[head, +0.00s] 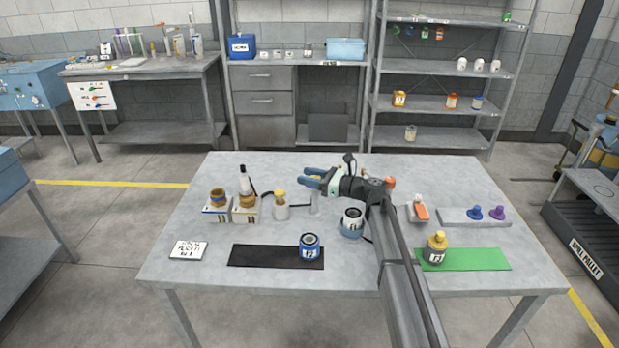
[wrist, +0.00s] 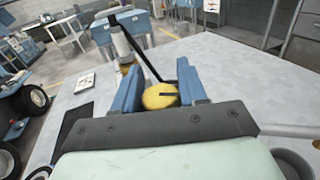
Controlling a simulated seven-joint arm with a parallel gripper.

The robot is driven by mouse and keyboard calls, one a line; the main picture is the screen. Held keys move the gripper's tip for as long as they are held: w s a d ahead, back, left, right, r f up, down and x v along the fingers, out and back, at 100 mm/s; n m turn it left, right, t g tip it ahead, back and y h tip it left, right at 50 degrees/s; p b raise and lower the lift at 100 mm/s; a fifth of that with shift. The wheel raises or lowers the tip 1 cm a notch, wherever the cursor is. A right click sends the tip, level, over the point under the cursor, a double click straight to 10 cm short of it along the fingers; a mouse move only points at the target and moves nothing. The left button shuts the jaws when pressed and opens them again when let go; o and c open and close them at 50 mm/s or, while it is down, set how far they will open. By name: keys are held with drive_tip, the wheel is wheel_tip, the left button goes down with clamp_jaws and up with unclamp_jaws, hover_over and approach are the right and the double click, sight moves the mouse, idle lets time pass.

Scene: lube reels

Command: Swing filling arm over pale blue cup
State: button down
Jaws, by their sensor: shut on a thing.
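My gripper (head: 306,175) reaches left above the table, with its blue fingers almost level. It is shut on what looks like the filling arm, whose pale upright post (head: 315,206) stands under the fingers; the held part is mostly hidden. The pale blue cup (head: 351,232) stands to the right of the post and nearer the front, with a white, dark-topped labelled can in it. In the wrist view, a yellow knob (wrist: 159,97) shows between the fingers. In the head view, a yellow-topped pale container (head: 280,207) stands left of the fingers and lower.
Two brown-topped pots (head: 217,199) and a white bottle (head: 245,180) stand further left. A blue jar (head: 311,248) sits on a black mat, and a yellow bottle (head: 436,251) on a green mat. Blue and purple knobs (head: 475,212) sit on a tray at right.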

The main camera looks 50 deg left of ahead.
drive_tip(key=shift+m+t, duration=0.3)
drive_tip(key=shift+t, duration=0.1)
drive_tip(key=m+t, duration=0.2)
drive_tip(key=t, duration=0.1)
drive_tip(key=m+t, duration=0.2)
drive_tip(key=t, duration=0.2)
drive_tip(key=w+m+t+y, duration=0.1)
drive_tip(key=m+t, duration=0.2)
drive_tip(key=t, duration=0.1)
drive_tip(key=shift+w+m+t, duration=0.15)
drive_tip(key=shift+m+t, duration=0.55)
drive_tip(key=shift+t, duration=0.3)
drive_tip(key=shift+w+m+t+h, duration=0.25)
drive_tip(key=shift+m+t+h, duration=0.55)
drive_tip(key=shift+t, duration=0.3)
drive_tip(key=c, duration=0.7)
unclamp_jaws()
drive_tip(key=shift+s+d, duration=0.1)
